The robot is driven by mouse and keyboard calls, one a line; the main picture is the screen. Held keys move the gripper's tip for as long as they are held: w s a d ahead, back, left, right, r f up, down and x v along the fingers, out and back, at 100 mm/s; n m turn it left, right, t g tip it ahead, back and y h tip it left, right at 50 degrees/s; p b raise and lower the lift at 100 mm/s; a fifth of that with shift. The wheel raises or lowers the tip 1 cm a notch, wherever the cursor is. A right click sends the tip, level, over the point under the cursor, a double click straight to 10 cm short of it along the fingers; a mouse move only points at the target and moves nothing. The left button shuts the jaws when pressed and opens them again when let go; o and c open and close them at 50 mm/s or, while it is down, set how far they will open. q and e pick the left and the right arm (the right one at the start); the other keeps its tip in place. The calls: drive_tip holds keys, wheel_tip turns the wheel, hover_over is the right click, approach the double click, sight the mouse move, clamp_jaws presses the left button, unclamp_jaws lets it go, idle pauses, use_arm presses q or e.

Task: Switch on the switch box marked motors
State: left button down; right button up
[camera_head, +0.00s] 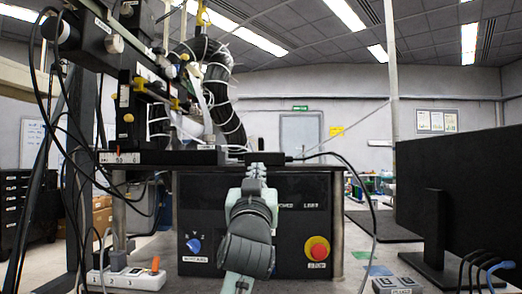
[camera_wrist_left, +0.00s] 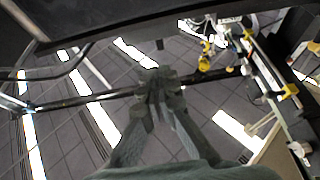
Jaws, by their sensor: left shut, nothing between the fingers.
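A black box (camera_head: 305,190) stands in front of me. On its front face is a blue rotary knob (camera_head: 194,245) at left, with a small white label under it that is too small to read surely. A red button on a yellow base (camera_head: 317,248) sits at right on the same face. My left gripper (camera_head: 257,168) points upward in front of the box's middle and hides part of the face. Its fingers are together and empty. They also show together in the left wrist view (camera_wrist_left: 158,78), against the ceiling. My right gripper is in neither view.
A white power strip (camera_head: 128,278) with an orange switch lies at lower left. A small grey box (camera_head: 397,286) with pale labels is at lower right, beside a black monitor (camera_head: 460,190). Cables and machinery (camera_head: 130,100) crowd the left. Another cable loops down right of the box.

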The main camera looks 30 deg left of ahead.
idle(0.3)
use_arm(q)
drive_tip(key=p, duration=0.2)
approach(261, 142)
drive_tip(key=x, duration=0.6)
drive_tip(key=shift+w+a+r, duration=0.1)
drive_tip(key=shift+w+a, duration=0.15)
drive_tip(key=shift+w, duration=0.1)
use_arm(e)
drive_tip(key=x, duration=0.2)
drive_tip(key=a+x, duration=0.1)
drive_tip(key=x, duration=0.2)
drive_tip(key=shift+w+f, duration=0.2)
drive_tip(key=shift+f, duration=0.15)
use_arm(q)
drive_tip(key=shift+r+p, duration=0.15)
drive_tip(key=shift+p, duration=0.15)
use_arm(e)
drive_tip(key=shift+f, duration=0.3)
